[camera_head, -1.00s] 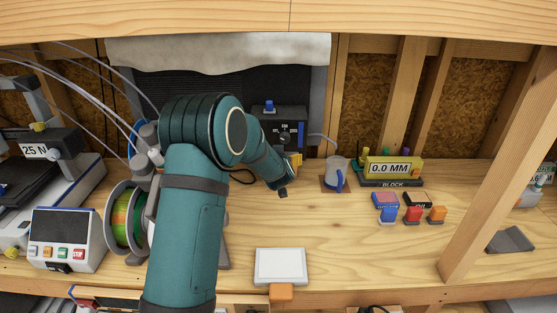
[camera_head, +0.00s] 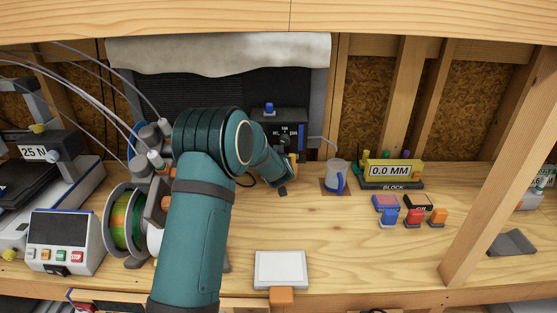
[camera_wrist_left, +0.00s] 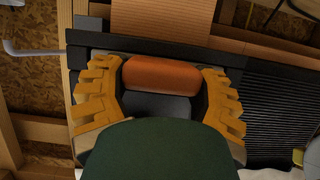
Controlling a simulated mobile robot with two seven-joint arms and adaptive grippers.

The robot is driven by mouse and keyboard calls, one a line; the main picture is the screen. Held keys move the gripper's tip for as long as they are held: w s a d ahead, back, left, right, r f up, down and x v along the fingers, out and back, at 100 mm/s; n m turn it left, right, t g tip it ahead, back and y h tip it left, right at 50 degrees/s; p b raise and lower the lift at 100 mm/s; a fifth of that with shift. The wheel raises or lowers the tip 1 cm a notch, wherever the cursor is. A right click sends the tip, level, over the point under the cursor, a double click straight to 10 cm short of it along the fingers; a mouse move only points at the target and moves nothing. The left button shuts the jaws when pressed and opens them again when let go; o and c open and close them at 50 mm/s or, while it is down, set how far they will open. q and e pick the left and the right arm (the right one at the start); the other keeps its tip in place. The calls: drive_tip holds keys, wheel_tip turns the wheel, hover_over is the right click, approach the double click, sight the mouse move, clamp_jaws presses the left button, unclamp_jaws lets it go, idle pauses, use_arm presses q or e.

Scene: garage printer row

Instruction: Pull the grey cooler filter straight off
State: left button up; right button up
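An orange-brown cylinder (camera_wrist_left: 155,73) lies between the two yellow ridged fingers of my left gripper (camera_wrist_left: 162,82), which are well apart at its two ends. Whether they press on it cannot be told. A dark grey surface (camera_wrist_left: 160,106) shows behind it; I cannot tell whether this is the filter. In the head view my left gripper (camera_head: 292,168) is mostly hidden by my arm, low in front of a black control box (camera_head: 290,122). A dark ribbed panel (camera_head: 195,88) stands left of the box. My right gripper is not in view.
A mug (camera_head: 335,174) stands close right of the gripper, with a yellow gauge block (camera_head: 393,170) beyond it. A white tablet (camera_head: 280,269) lies at the front. A filament spool (camera_head: 120,219) is left of my arm.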

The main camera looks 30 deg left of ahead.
use_arm(q)
drive_tip(key=shift+s+d+b, duration=0.15)
drive_tip(key=shift+s+d, duration=1.05)
drive_tip(key=shift+s, duration=0.7)
drive_tip(key=shift+s+d+b, duration=0.1)
drive_tip(key=shift+s+d, duration=1.05)
drive_tip(key=shift+s, duration=0.75)
drive_tip(key=shift+s+d+b, duration=0.15)
drive_tip(key=shift+s+d, duration=1.05)
drive_tip(key=shift+s, duration=0.7)
drive_tip(key=shift+f, duration=0.1)
